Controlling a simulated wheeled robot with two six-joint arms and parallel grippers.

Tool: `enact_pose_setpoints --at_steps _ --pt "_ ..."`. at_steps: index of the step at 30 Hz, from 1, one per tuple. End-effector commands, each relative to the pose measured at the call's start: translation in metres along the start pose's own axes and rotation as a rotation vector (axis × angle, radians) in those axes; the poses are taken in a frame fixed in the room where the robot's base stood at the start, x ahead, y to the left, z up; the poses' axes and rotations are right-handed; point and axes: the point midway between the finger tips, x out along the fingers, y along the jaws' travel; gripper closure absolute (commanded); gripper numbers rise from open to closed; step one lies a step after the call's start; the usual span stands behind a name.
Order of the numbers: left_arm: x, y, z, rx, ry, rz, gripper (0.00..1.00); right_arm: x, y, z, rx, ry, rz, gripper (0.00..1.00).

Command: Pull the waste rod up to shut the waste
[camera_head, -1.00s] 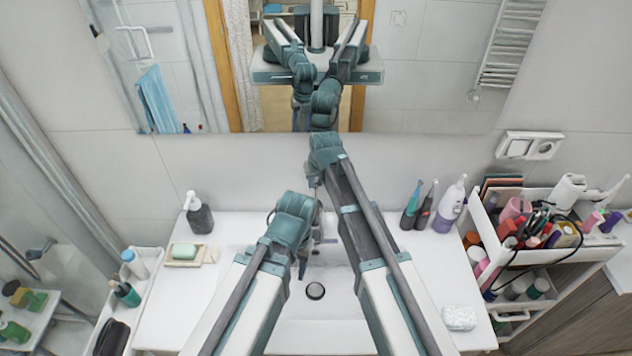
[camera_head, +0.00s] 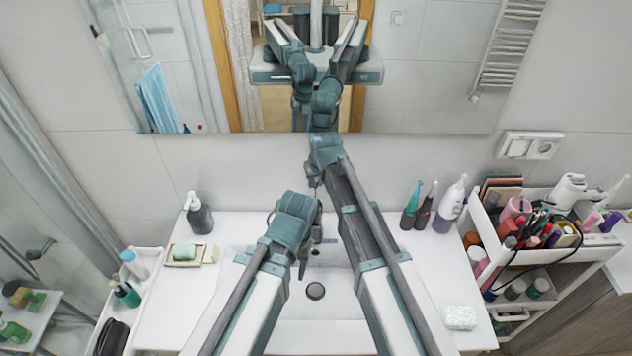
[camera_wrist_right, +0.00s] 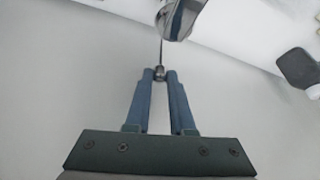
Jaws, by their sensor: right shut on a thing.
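The waste rod (camera_wrist_right: 160,52) shows in the right wrist view as a thin dark rod ending in a small knob (camera_wrist_right: 159,73). My right gripper (camera_wrist_right: 160,76) is shut on that knob, with one finger on each side. In the head view my right gripper (camera_head: 315,183) is at the wall side of the basin, and the rod is too small to make out there. The chrome tap (camera_wrist_right: 181,17) is beside the rod. The round waste (camera_head: 315,291) shows dark in the basin; its height cannot be told. My left gripper (camera_head: 303,266) points down over the basin, its jaw opening unclear.
Toothbrushes (camera_head: 411,207) and a white-purple bottle (camera_head: 448,208) stand right, beside a full cosmetics cart (camera_head: 590,252). A mirror (camera_head: 430,80) hangs behind. My arms cover much of the basin.

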Motion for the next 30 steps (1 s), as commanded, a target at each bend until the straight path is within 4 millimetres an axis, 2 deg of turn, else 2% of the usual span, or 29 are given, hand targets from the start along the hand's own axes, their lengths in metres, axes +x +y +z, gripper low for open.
enact_pose_setpoints --at_steps 5,12,20,21,25,26,30 --pt "-0.003 0.0 0.0 0.0 0.0 0.0 0.5 -0.002 0.002 -0.003 0.001 0.003 0.004 1.0" --pt "-0.022 -0.002 0.001 -0.004 0.0 0.001 0.5 -0.02 0.002 -0.01 0.001 0.003 0.005 1.0" --pt "-0.02 -0.002 0.001 -0.005 0.0 0.001 0.5 -0.018 0.003 -0.01 0.001 0.005 0.005 1.0" --pt "-0.02 -0.002 0.001 -0.005 0.0 0.001 0.5 -0.018 0.003 -0.01 0.001 0.005 0.005 0.75" --pt "-0.02 -0.002 0.001 -0.005 0.0 0.001 0.5 -0.018 0.002 -0.009 0.001 0.004 0.004 0.51" --pt "-0.02 -0.002 0.001 -0.005 0.0 0.001 0.5 -0.018 0.002 -0.009 0.001 0.003 0.004 0.47" --pt "-0.02 -0.002 0.001 -0.005 0.0 0.001 0.5 -0.018 0.001 -0.009 0.0 0.002 0.002 0.47"
